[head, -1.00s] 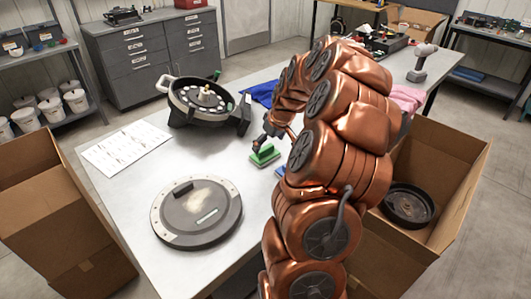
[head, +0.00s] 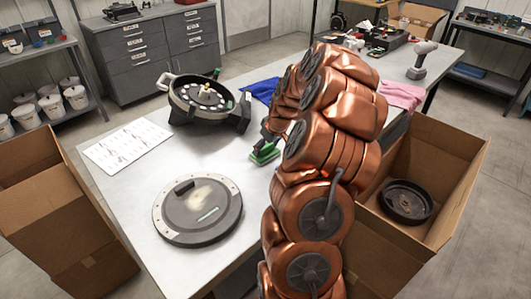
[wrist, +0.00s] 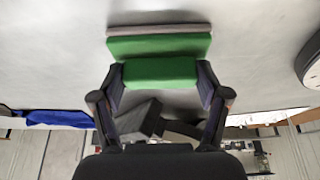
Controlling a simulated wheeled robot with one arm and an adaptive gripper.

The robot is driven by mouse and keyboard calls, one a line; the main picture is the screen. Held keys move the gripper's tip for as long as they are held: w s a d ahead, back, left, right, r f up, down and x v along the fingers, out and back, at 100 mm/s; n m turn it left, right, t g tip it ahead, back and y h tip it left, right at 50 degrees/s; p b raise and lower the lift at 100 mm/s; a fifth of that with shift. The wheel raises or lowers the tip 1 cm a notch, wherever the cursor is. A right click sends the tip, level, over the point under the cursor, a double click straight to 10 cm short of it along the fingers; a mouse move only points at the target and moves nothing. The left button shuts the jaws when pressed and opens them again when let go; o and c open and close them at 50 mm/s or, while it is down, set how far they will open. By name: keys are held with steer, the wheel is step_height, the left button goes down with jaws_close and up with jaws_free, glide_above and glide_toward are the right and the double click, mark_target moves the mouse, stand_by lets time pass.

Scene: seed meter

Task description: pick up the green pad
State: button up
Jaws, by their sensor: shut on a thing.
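The green pad (head: 264,154) is on the grey table in the middle of the head view, with a pale layer along its underside. In the wrist view the green pad (wrist: 160,46) has a raised green block that sits between my fingers. My gripper (wrist: 160,84) is shut on this block, one finger at each end. In the head view my gripper (head: 268,138) comes down onto the pad from above, and my copper arm hides part of the area to the right. I cannot tell whether the pad touches the table.
A round grey lid (head: 197,210) lies at the front of the table (head: 135,205). A seed meter housing (head: 205,98) stands behind it, beside a printed sheet (head: 127,143). A blue cloth (head: 262,91) lies at the back. Open cardboard boxes flank the table, the right one holding a black dish (head: 406,201).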

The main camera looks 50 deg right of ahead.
mark_target(266, 146)
steer(key=c, duration=0.3)
steer(key=shift+r, duration=0.15)
steer(key=shift+r+b, duration=1)
steer(key=shift+r, duration=0.6)
steer(key=s+a+b, duration=0.1)
steer(key=s+a, duration=0.2)
steer(key=a, duration=0.1)
steer(key=s+a+r+b, duration=0.1)
steer(key=s+a+b, duration=0.1)
steer(key=a, duration=0.3)
steer(key=s+a+b, duration=0.1)
steer(key=s+a, duration=0.2)
steer(key=a, duration=0.1)
steer(key=shift+s+a+r, duration=0.15)
steer(key=shift+s+r, duration=0.15)
steer(key=shift+s, duration=0.1)
